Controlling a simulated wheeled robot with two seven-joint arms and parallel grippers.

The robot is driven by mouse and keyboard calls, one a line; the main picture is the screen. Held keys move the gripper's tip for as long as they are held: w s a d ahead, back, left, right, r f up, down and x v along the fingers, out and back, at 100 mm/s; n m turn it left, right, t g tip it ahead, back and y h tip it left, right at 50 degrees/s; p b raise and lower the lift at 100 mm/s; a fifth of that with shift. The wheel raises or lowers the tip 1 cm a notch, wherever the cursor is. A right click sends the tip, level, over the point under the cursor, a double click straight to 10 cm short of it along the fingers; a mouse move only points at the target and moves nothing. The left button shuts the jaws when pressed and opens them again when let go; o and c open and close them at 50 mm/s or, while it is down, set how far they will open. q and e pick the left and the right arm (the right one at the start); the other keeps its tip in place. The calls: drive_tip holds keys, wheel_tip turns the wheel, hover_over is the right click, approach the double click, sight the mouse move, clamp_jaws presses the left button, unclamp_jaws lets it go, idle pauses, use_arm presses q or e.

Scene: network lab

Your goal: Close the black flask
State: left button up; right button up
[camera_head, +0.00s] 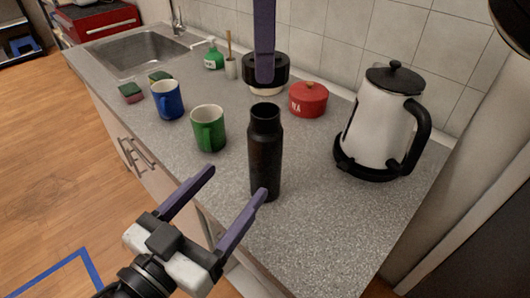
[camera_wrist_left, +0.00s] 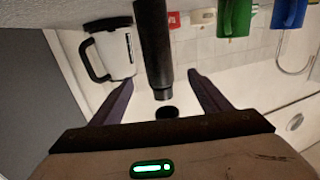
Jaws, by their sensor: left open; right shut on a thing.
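The black flask (camera_head: 265,155) stands upright on the grey counter with its top open. In the left wrist view the flask (camera_wrist_left: 154,45) appears upside down, with its mouth in line with the gap between my left fingers. My left gripper (camera_head: 236,182) is open, low in front of the flask; one fingertip overlaps the flask's base in the picture. My right gripper (camera_head: 264,76) comes down from the top, shut on a black lid (camera_head: 281,72) above and behind the flask's mouth. A dark round shape (camera_wrist_left: 168,112), probably the lid, shows off the flask's mouth in the left wrist view.
A white kettle (camera_head: 380,130) stands to the right of the flask. A green mug (camera_head: 208,129) and a blue mug (camera_head: 168,100) stand to the left. A red pot (camera_head: 309,99) is behind. The counter (camera_head: 320,225) is clear in front right of the flask.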

sight(256, 159)
drive_tip(key=shift+s+r, duration=0.1)
drive_tip(key=shift+s, duration=0.25)
use_arm(q)
drive_tip(key=x, duration=1.1)
drive_tip(key=shift+w+d, duration=0.2)
drive_tip(key=shift+d, duration=0.05)
drive_tip(key=c, duration=1.6)
use_arm(e)
drive_tip(key=shift+f, duration=2.55)
